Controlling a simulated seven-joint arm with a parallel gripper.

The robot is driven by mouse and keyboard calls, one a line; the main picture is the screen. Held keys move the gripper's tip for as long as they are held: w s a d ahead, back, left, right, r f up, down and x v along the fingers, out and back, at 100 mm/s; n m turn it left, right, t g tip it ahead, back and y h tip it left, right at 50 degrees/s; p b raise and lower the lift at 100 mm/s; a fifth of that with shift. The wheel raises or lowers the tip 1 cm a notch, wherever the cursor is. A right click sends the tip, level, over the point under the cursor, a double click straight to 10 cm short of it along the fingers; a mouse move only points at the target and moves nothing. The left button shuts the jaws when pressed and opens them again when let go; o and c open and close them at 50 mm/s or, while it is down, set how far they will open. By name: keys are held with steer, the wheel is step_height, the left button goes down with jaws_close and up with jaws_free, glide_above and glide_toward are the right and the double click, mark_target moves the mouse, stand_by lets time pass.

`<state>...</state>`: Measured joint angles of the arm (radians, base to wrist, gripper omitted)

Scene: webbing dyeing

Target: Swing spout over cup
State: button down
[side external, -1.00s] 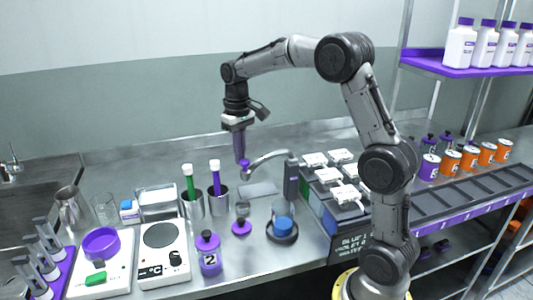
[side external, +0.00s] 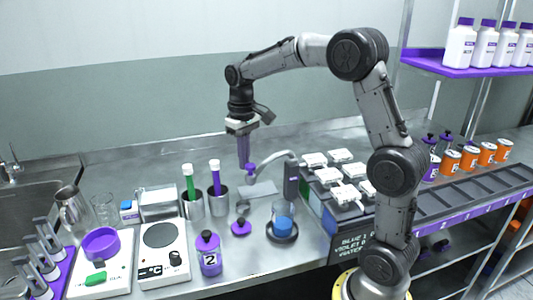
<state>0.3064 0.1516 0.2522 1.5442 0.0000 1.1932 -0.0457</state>
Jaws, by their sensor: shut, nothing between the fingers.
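The spout (side external: 274,160) is a grey curved pipe. It runs left from a dark upright post (side external: 291,180) and has a purple knob at its free end. My gripper (side external: 243,166), with purple fingers, points down and is shut with nothing in it. Its tips are just left of the spout's knob; I cannot tell whether they touch. A clear cup (side external: 283,225) with blue contents stands on a dark round base, in front of the post. The spout's free end is behind and to the left of the cup, not over it.
A purple-based piece (side external: 241,228) stands left of the cup, and a purple bottle (side external: 209,254) farther left. Metal beakers (side external: 193,204) hold green and purple tubes. White-lidded containers (side external: 330,175) crowd right of the post. A grey plate (side external: 258,189) lies below the spout.

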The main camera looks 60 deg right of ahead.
steer(key=shift+s, duration=0.1)
stand_by(0.3)
steer(key=shift+s+a, duration=0.25)
steer(key=shift+s, duration=0.25)
steer(key=shift+s+a, duration=0.25)
steer(key=shift+s, duration=0.3)
steer(key=shift+s+a, duration=0.15)
steer(key=shift+s, duration=0.35)
steer(key=shift+s+a, duration=0.15)
steer(key=shift+s, duration=0.5)
steer(key=shift+s+a, duration=0.15)
steer(key=shift+s, duration=0.95)
